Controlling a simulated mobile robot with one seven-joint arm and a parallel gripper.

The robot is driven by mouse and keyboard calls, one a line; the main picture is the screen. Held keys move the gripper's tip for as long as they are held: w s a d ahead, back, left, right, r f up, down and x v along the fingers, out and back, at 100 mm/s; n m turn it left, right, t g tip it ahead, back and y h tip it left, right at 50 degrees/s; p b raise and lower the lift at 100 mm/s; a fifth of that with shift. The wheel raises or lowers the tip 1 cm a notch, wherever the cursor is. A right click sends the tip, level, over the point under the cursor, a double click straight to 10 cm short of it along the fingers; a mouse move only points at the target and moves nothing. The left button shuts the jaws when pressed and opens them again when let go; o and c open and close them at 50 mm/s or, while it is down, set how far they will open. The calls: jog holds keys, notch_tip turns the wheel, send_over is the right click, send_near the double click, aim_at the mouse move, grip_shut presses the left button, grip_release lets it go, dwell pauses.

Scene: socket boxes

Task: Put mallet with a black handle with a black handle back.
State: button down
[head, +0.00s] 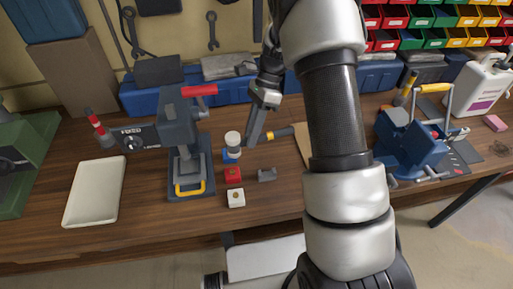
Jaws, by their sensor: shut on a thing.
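The mallet (233,139) has a pale cylindrical head. Its handle seems to run to the right, past a yellow band, to a black grip (284,132). My gripper (250,141) reaches down from behind my arm and is shut on the mallet's handle, close to the head. The head is upright, just above or touching a blue box (229,157); I cannot tell which. A red box (233,174) and a white box (236,197) stand in line in front of the blue one. My arm covers part of the bench to the right of the grip.
A grey press (180,130) with a red lever stands left of the boxes. A cream tray (96,190) is at the left, a blue vise (408,145) at the right. The bench front is mostly clear.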

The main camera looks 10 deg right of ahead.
jog(key=w+d+f+m+t+b, duration=0.1)
jog(key=w+d+m+t+b, duration=0.2)
jog(key=m, duration=0.7)
jog(key=w+d+f+m+t+b, duration=0.1)
jog(key=w+m+t+b, duration=0.25)
jog(key=m+t, duration=0.4)
jog(key=shift+w+d+f+m+g+h+b, duration=0.15)
jog(key=shift+f+m+g+b, duration=0.35)
jog(key=shift+f, duration=1.2)
jog(key=shift+d+f+m+g+h+b, duration=0.15)
jog(key=shift+f+b, duration=0.6)
jog(key=shift+f, duration=1)
jog(key=shift+w+d+f+m+g+h+b, duration=0.15)
jog(key=shift+f+m+b, duration=0.35)
jog(key=shift+f, duration=1.2)
jog(key=shift+s, duration=0.1)
jog(key=shift+f, duration=0.15)
jog(key=c, duration=1.6)
grip_release()
jog(key=shift+c, duration=0.2)
